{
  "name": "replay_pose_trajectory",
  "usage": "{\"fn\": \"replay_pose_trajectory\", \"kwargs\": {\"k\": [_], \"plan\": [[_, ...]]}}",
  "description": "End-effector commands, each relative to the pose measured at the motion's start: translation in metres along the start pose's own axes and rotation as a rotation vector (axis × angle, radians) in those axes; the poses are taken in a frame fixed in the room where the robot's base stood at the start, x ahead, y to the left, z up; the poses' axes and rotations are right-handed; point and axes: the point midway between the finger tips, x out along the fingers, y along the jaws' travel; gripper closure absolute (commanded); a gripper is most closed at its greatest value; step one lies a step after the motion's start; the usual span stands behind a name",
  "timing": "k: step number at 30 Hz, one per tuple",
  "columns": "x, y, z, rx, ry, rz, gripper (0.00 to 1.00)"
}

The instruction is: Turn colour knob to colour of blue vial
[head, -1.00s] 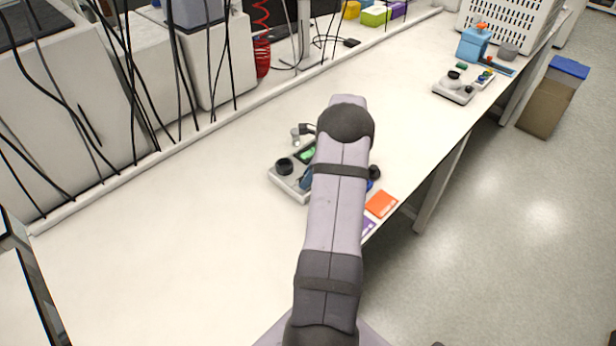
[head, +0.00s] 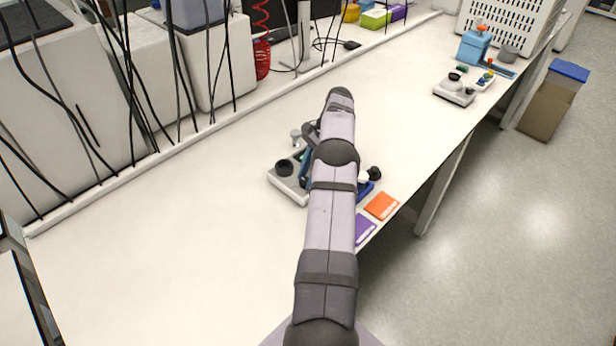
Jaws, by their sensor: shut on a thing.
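The grey control station (head: 286,187) sits on the bench, mostly covered by my arm. A black round knob (head: 284,168) shows at its left end; I cannot tell whether this is the colour knob. A blue part (head: 366,187) and a white round piece (head: 363,177) show right of my arm, beside another black knob (head: 375,173). I cannot make out the blue vial for certain. A small clear vial-like piece (head: 295,136) stands at the station's back.
An orange card (head: 381,206) and a purple card (head: 366,228) lie near the bench's front edge. A second similar station (head: 454,94) stands far right, near a blue container (head: 473,46). Black cables hang at the left. The bench (head: 180,240) left of the station is clear.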

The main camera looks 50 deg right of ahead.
Motion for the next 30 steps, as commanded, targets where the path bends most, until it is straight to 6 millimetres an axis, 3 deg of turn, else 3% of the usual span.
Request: {"fn": "replay_pose_trajectory", "kwargs": {"k": [25, 26, 27, 28, 30], "plan": [[-0.0008, -0.0012, 0.0005, -0.087, 0.0, 0.035, 0.93], [-0.0008, -0.0012, 0.0005, -0.087, 0.0, 0.035, 0.66], [-0.0008, -0.0012, 0.0005, -0.087, 0.0, 0.035, 0.56], [-0.0008, -0.0012, 0.0005, -0.087, 0.0, 0.035, 0.52], [-0.0007, -0.0012, 0.0004, -0.087, 0.0, 0.035, 0.52]]}}
